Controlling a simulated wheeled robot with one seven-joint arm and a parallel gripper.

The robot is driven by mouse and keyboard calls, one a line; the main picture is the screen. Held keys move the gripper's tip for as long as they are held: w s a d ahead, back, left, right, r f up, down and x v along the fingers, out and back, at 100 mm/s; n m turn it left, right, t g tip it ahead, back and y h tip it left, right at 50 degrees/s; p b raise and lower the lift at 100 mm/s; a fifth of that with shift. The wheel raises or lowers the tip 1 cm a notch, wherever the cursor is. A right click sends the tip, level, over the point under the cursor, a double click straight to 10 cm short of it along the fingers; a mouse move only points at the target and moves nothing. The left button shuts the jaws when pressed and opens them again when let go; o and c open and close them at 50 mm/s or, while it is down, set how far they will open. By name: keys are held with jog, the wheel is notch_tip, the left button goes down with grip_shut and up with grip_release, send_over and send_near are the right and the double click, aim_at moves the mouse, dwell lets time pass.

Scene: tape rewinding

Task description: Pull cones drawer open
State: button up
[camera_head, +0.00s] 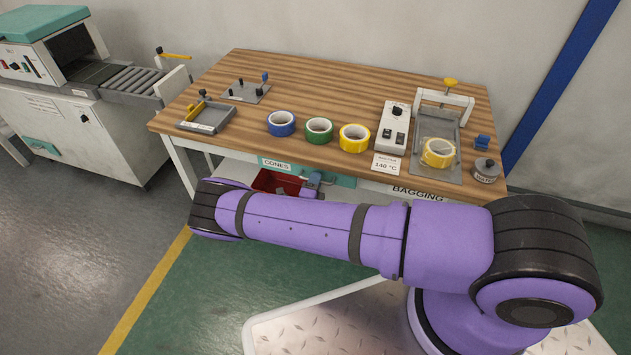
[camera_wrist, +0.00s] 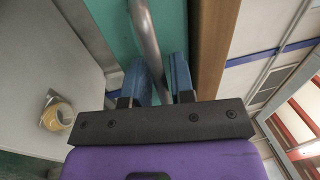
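The cones drawer has a teal front (camera_head: 338,181) with a white "CONES" label (camera_head: 277,164), under the front edge of the wooden table. It looks flush with the table edge. In the wrist view the teal front (camera_wrist: 115,28) fills the upper middle, and its grey bar handle (camera_wrist: 146,35) runs down between my two blue fingers. My gripper (camera_wrist: 162,75) looks shut on the handle, with the fingers close on either side. In the head view my gripper (camera_head: 312,180) is small at the drawer front, and my purple arm hides part of this area.
The table (camera_head: 310,85) bears blue (camera_head: 281,123), green (camera_head: 319,130) and yellow (camera_head: 354,138) tape rolls and a sealing device (camera_head: 392,128). A "BAGGING" label (camera_head: 418,193) is to the right. A red bin (camera_head: 270,182) sits below the drawer. Green floor lies in front.

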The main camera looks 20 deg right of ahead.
grip_shut()
jog(key=r+v, duration=0.2)
jog(key=v, duration=0.9)
jog(key=r+v, duration=0.2)
jog(key=v, duration=1)
jog(key=shift+s+a, duration=0.4)
jog(key=shift+s, duration=0.25)
jog(key=shift+r, duration=0.15)
jog(key=shift+o, duration=1.7)
grip_release()
jog(key=v, duration=1)
jog(key=shift+s+a, duration=0.25)
jog(key=shift+a, duration=0.05)
